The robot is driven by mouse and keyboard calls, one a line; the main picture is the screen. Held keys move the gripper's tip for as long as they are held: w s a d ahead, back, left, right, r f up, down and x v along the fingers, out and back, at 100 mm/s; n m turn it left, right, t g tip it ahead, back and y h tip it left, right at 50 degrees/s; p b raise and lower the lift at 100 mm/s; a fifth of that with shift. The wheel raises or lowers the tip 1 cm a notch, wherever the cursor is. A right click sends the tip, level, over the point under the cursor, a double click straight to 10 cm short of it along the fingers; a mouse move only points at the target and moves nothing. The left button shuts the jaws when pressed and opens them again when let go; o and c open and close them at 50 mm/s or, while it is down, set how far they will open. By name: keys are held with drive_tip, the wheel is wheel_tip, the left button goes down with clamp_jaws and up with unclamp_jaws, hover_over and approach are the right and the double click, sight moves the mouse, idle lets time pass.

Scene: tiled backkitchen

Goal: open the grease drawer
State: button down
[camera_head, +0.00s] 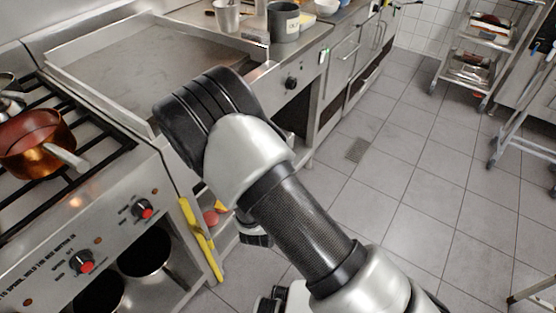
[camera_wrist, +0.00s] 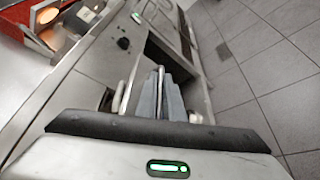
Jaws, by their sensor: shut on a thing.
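The griddle (camera_head: 150,60) has a steel front with a black knob, which also shows in the wrist view (camera_wrist: 123,43). My gripper (camera_wrist: 158,92) reaches in at this front, below and to the right of the knob. Its fingers are close together and shut on what looks like the grease drawer's handle, a pale bar mostly hidden between them. The drawer's face is largely hidden by my gripper, and I cannot tell how far out the drawer stands. In the head view my arm covers the gripper and the drawer.
A stove with a copper pot (camera_head: 35,140) stands left of the griddle. A yellow-handled tool (camera_head: 200,238) hangs near the stove's right front edge. A grey pot (camera_head: 284,22) stands on the counter behind. The tiled floor (camera_head: 400,190) to the right is clear, with a wheeled rack (camera_head: 478,55) beyond.

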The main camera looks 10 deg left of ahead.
drive_tip(key=shift+s+d, duration=0.4)
drive_tip(key=shift+d, duration=0.35)
drive_tip(key=c, duration=2.2)
unclamp_jaws()
drive_tip(key=shift+s, duration=0.1)
drive_tip(key=p+v, duration=0.1)
drive_tip(key=v, duration=1.6)
drive_tip(key=shift+s+p, duration=0.1)
drive_tip(key=shift+p, duration=0.3)
